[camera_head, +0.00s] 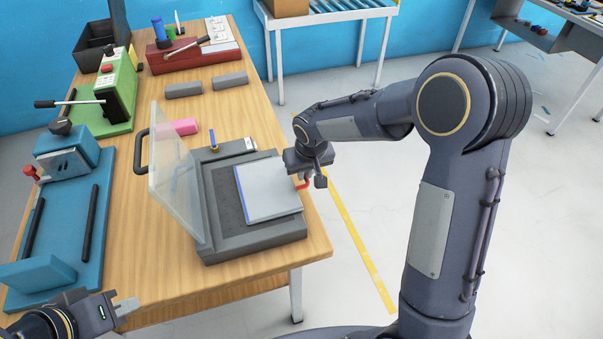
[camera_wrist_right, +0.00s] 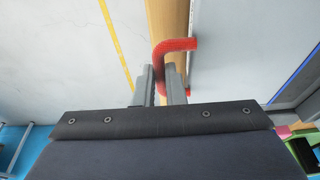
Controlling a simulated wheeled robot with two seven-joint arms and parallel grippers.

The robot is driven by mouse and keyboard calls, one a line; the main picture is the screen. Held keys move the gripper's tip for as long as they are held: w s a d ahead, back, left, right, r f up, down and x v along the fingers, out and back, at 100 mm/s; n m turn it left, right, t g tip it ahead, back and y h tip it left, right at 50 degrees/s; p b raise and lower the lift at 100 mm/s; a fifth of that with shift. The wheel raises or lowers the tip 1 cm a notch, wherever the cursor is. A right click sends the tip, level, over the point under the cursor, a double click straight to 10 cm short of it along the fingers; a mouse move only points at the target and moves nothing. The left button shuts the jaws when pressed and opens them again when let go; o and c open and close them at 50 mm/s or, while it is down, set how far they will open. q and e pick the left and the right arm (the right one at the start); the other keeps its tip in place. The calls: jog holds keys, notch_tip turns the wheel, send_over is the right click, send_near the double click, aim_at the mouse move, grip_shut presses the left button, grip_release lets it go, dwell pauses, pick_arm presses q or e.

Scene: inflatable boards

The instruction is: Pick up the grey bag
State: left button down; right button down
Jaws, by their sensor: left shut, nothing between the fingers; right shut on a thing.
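The grey bag (camera_head: 268,190) is a flat, light panel with a blue strip along its left edge. It lies on the dark grey bed of a machine with a raised clear lid (camera_head: 175,170). A red loop handle (camera_wrist_right: 172,46) shows at the bag's edge in the right wrist view, where the bag (camera_wrist_right: 230,50) fills the right part. My right gripper (camera_head: 312,181) is at the bag's right side, and its fingers (camera_wrist_right: 160,88) are shut on the red handle. My left gripper (camera_head: 126,306) is shut and empty at the lower left, apart from the bag.
Open floor with a yellow line (camera_head: 360,245) lies right of the table.

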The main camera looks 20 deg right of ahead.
jog(key=shift+d, duration=0.45)
jog(key=c, duration=1.4)
grip_release()
jog(key=shift+r, duration=0.1)
jog(key=v, duration=0.7)
jog(key=shift+r, duration=0.35)
